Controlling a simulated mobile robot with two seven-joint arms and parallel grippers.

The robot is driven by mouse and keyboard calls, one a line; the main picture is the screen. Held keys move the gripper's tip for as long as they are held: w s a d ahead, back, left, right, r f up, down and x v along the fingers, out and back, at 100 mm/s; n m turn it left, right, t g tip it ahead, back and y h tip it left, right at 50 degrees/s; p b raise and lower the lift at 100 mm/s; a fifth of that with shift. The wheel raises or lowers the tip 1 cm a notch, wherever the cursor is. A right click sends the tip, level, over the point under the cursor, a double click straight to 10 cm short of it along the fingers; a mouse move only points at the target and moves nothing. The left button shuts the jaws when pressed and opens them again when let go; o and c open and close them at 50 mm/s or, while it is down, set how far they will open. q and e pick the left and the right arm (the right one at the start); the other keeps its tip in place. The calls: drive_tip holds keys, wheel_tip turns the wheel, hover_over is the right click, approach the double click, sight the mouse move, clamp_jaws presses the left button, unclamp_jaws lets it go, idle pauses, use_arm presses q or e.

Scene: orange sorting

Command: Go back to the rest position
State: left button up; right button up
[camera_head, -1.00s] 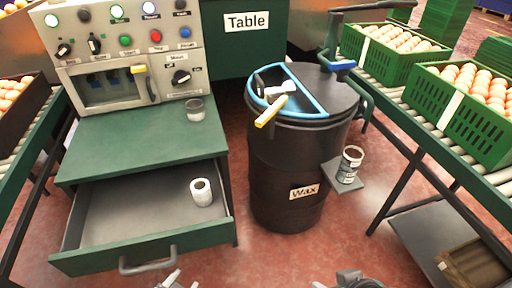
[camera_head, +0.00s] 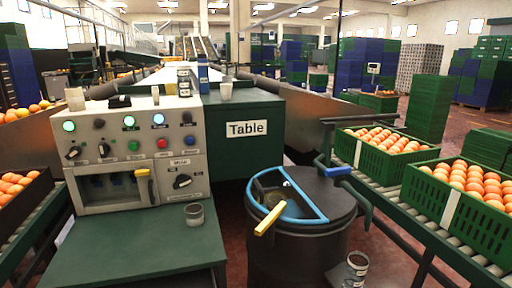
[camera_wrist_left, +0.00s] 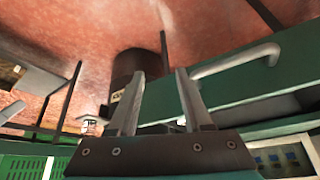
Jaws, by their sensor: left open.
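My left gripper (camera_wrist_left: 161,75) shows in the left wrist view. Its two fingers stand apart with nothing between them. Beyond the fingers are the red floor, a dark barrel and the green drawer front (camera_wrist_left: 240,75) with its grey handle (camera_wrist_left: 235,60). No gripper shows in the head view, and my right gripper is not seen. The control panel (camera_head: 135,145) stands on the green cabinet (camera_head: 130,250) at left. The black barrel (camera_head: 300,240) with a blue-rimmed lid opening (camera_head: 318,200) and a yellow handle (camera_head: 268,219) stands at the centre.
Green crates of oranges (camera_head: 375,160) (camera_head: 440,205) stand on the right conveyor (camera_head: 430,240). A dark crate of oranges (camera_head: 22,205) is at far left. A cup (camera_head: 194,215) stands on the cabinet, and a can (camera_head: 355,268) beside the barrel. Floor shows between cabinet and barrel.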

use_arm(q)
drive_tip(key=s+a+f+g+p, duration=0.25)
drive_tip(key=f+p, duration=0.55)
drive_tip(key=f, duration=0.7)
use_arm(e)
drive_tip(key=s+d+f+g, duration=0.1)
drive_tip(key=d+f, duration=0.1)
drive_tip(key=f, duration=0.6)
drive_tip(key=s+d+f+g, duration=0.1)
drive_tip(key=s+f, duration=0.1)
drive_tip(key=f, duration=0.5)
use_arm(q)
drive_tip(key=s+a+f+p, duration=0.2)
drive_tip(key=s+a+p, duration=0.1)
drive_tip(key=s, duration=0.3)
drive_tip(key=s+a+f+y+p, duration=0.1)
drive_tip(key=s+a+f+p, duration=0.2)
drive_tip(key=s, duration=0.3)
drive_tip(key=shift+s+a+f+g, duration=0.15)
drive_tip(key=shift+s+f+g, duration=0.1)
drive_tip(key=shift+f+g, duration=0.1)
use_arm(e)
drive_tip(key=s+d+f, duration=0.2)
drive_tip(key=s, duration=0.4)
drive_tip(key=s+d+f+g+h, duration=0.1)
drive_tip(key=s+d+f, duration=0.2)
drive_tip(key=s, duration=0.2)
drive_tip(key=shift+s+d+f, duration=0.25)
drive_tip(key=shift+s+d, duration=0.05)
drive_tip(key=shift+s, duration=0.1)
